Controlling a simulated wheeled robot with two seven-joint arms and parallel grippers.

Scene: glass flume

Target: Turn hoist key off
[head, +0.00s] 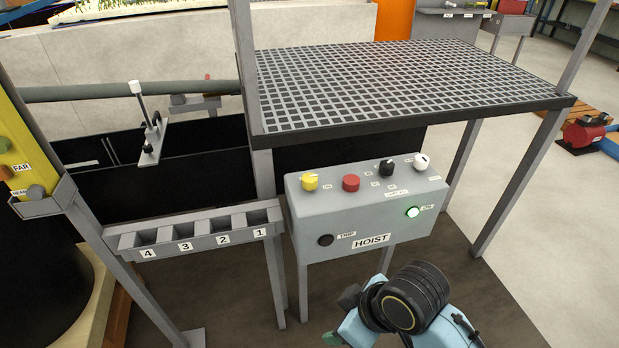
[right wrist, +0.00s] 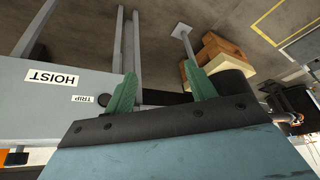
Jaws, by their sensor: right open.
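The grey hoist box (head: 340,225), labelled HOIST, stands on legs below the grating platform. Its sloped top carries a yellow knob (head: 310,181), a red button (head: 351,183), a black knob (head: 387,168) and a white knob (head: 421,161). The small labels are too blurred to tell which is the key. A green lamp (head: 412,212) glows on the front, with a black TRIP button (head: 325,240). My right gripper (head: 343,317) is low in front of the box, apart from the knobs. In the right wrist view its green fingers (right wrist: 160,90) are open and empty beside the box (right wrist: 60,90).
The grating platform (head: 400,80) overhangs behind the box, with metal posts around it. A numbered slotted rack (head: 200,232) is to the left. A yellow panel (head: 20,150) with buttons is at far left. Floor (head: 540,230) right of the box is clear.

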